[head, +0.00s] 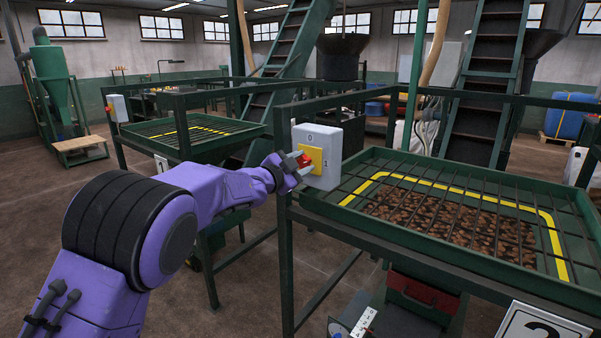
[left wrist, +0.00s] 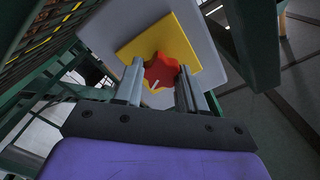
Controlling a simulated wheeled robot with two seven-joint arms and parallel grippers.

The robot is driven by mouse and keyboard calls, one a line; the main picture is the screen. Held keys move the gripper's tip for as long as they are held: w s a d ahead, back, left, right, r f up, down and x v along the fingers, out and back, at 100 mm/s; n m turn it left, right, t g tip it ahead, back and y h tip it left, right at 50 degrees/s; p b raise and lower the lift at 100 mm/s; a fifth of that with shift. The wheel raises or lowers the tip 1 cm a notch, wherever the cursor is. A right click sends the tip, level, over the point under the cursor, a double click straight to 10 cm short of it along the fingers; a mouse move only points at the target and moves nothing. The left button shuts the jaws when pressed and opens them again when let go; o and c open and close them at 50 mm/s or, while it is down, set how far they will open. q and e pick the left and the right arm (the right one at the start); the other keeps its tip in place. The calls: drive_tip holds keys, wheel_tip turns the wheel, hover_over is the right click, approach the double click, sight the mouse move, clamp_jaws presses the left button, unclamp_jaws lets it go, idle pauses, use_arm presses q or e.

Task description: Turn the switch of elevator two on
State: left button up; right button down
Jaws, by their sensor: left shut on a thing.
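A pale grey switch box (head: 344,144) with a yellow plate (head: 316,155) and a red knob (head: 303,161) is mounted on the green frame of the near hopper, which carries a sign with a 2 (head: 540,326). The box has a 0 at its top and a 1 at its right side. My left gripper (head: 297,164) is at the box, shut on the red knob. In the left wrist view, the red star-shaped knob (left wrist: 160,71) sits between the two fingers (left wrist: 158,88), in front of the yellow plate (left wrist: 190,40). My right gripper is not in view.
The near hopper's green rim (head: 450,166) and grate, with brown beans beneath, lie right of the box. Another hopper (head: 192,133) with its own switch box (head: 118,108) stands behind at left.

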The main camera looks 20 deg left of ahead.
use_arm(q)
drive_tip(key=m+b, duration=0.2)
drive_tip(key=m, duration=0.1)
drive_tip(key=shift+f, duration=0.3)
drive_tip(key=shift+r+m+b, duration=0.1)
drive_tip(key=shift+m+b, duration=0.85)
drive_tip(key=shift+m, duration=0.25)
drive_tip(key=o, duration=1.1)
drive_tip(key=shift+c, duration=0.2)
drive_tip(key=shift+r, duration=0.1)
drive_tip(key=b+v, duration=0.3)
drive_tip(key=v, duration=0.7)
drive_tip(key=shift+s, duration=0.25)
